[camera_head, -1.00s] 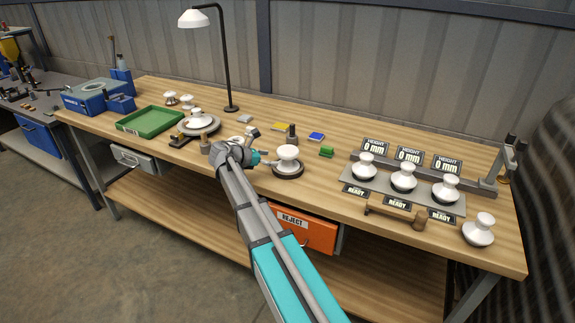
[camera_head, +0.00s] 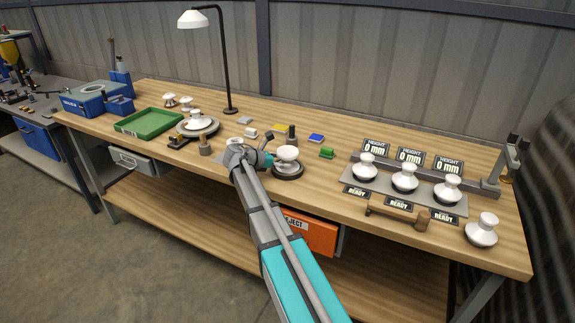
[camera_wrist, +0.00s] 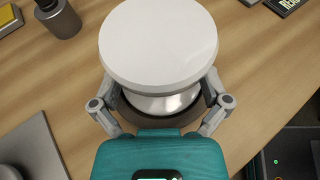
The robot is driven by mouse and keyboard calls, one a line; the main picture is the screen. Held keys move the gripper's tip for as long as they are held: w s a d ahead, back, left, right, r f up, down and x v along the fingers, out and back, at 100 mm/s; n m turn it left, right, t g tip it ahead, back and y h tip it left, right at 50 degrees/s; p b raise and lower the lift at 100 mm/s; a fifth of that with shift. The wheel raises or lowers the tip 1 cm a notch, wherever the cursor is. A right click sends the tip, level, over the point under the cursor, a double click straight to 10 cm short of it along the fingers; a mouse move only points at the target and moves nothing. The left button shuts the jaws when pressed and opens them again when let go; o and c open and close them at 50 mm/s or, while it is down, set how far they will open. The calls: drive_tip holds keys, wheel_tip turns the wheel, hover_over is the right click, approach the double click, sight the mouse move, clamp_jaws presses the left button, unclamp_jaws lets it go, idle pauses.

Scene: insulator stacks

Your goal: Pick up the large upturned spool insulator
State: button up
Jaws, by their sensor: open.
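A white spool insulator (camera_head: 287,154) stands upright on a dark round base (camera_head: 289,171) near the middle of the bench. In the wrist view its wide flat top disc (camera_wrist: 158,42) and narrower shiny waist (camera_wrist: 160,102) fill the upper middle, above the dark base (camera_wrist: 126,108). My gripper (camera_head: 268,160) is just left of it in the head view. In the wrist view the fingers of my gripper (camera_wrist: 160,88) are spread on either side of the waist, their tips partly hidden under the disc. I cannot tell whether they touch it.
A grey rack (camera_head: 385,179) holds several insulators; another insulator (camera_head: 482,231) stands at the right edge. A green tray (camera_head: 149,122) and lamp (camera_head: 228,75) are to the left.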

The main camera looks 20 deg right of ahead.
drive_tip(key=shift+x, duration=0.9)
clamp_jaws()
